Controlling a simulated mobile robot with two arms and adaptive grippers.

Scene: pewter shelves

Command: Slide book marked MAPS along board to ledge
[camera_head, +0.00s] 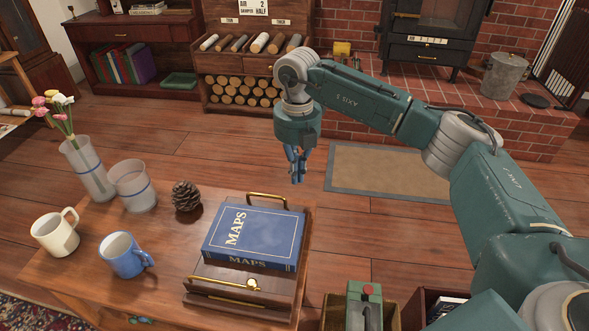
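The blue book marked MAPS (253,235) lies flat on a dark wooden board (239,298) on the table. Its cover faces up and its spine faces me. A wooden strip with a brass handle and knob (252,284) runs along the board's near side; a brass handle (267,198) stands at its far side. I cannot tell which part is the ledge. My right gripper (297,181) points down beyond the book, up and to its right, apart from it and empty. Its fingers look close together, seen nearly edge-on. My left gripper is not in view.
On the table (183,255) left of the book stand a pine cone (186,196), a blue mug (122,256), a cream mug (56,234), a glass (134,187) and a flower vase (88,170). Open boxes (391,310) stand right of the table. Floor beyond it is mostly free.

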